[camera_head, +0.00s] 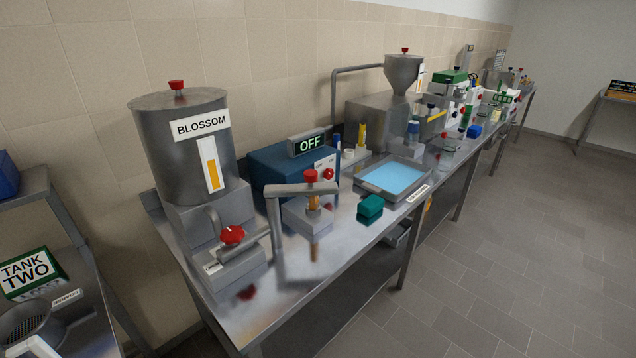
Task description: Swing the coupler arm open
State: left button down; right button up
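A grey metal arm (290,190) stands on the near steel bench, shaped like an upright post with a level bar on top. It looks like the coupler arm, though no label on it is readable. Its bar reaches right over a small steel block (308,218) with an orange-brown cylinder. A red knob (310,176) sits above the bar at that spot. I cannot tell whether the arm is latched. Left of the post is a steel block with a red knob (232,234) and a short lever. Neither of my grippers shows in the head view.
A steel tank labelled BLOSSOM (185,150) stands at the left. A blue box (270,172) behind the arm carries an OFF display (309,142). A green block (370,208) and a tray of blue liquid (363,187) lie to the right. The floor (500,270) at right is clear.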

aim_at(309, 188)
jog(key=i+l, duration=0.15)
jog(key=l, duration=0.25)
jog(key=i+l+u, duration=0.1)
jog(key=l, duration=0.35)
jog(key=i+l, duration=0.2)
jog(key=l, duration=0.25)
jog(key=i+l+u, duration=0.1)
jog(key=l, duration=0.3)
jog(key=i+l, duration=0.15)
jog(key=l, duration=0.3)
jog(key=i+l, duration=0.1)
jog(key=l, duration=0.35)
jog(key=u, duration=0.05)
